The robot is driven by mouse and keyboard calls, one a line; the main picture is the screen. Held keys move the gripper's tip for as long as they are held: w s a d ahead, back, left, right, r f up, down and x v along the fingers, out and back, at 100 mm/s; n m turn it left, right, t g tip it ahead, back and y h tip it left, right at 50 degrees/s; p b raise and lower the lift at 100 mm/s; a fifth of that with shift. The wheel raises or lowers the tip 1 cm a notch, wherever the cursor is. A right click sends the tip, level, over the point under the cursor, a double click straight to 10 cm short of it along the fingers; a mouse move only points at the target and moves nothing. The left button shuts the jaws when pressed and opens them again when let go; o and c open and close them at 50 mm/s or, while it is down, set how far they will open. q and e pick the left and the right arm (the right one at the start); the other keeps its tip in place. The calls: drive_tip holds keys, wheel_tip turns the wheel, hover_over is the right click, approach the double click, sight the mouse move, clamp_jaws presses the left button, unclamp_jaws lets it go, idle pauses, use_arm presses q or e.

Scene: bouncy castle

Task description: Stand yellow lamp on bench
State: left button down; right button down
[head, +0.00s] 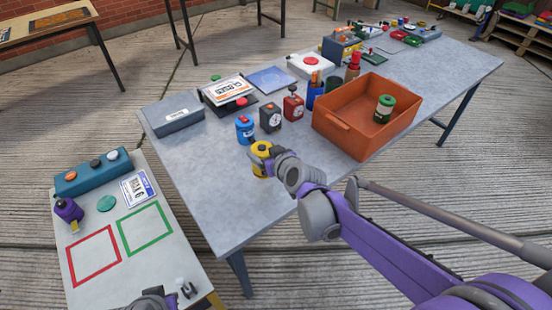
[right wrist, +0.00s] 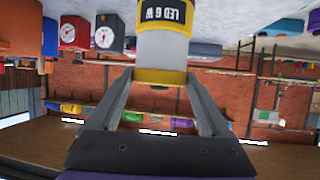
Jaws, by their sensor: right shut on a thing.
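The yellow lamp (head: 262,171) is at the front part of the grey bench (head: 215,200), in front of the blue lamp (head: 245,130). My right gripper (head: 264,152) is shut on it from the front right. In the right wrist view, which is upside down, the lamp (right wrist: 163,45) sits between the two fingers, with a white band and a dark "LED 6 W" label. It looks upright; I cannot tell whether its base touches the bench. My left gripper (head: 187,289) shows only partly at the bottom of the head view, over the small side table; its opening is unclear.
An orange bin (head: 340,132) with a green-topped can (head: 384,109) stands right of the lamp. A grey timer (head: 270,118) and a red timer (head: 293,104) stand behind. A grey box (head: 172,116) is at the back left. Bare bench lies left of the lamp.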

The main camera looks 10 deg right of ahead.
drive_tip(key=shift+w+f+b, duration=0.1)
drive_tip(key=shift+f+b, duration=0.3)
drive_tip(key=shift+f, duration=2.3)
drive_tip(key=shift+f, duration=0.2)
unclamp_jaws()
drive_tip(key=shift+r, duration=0.3)
drive_tip(key=p+v, duration=0.2)
drive_tip(key=v, duration=0.9)
drive_tip(key=s+d+f+m+g+h, duration=0.1)
drive_tip(key=s+d+f+g, duration=0.1)
drive_tip(key=s, duration=0.8)
drive_tip(key=s+d+f+m+g+h, duration=0.1)
drive_tip(key=s+f+g, duration=0.4)
drive_tip(key=s, duration=0.6)
drive_tip(key=shift+s+d+m+h, duration=0.25)
drive_tip(key=shift+d+m+h, duration=0.15)
drive_tip(key=shift+d+h, duration=0.15)
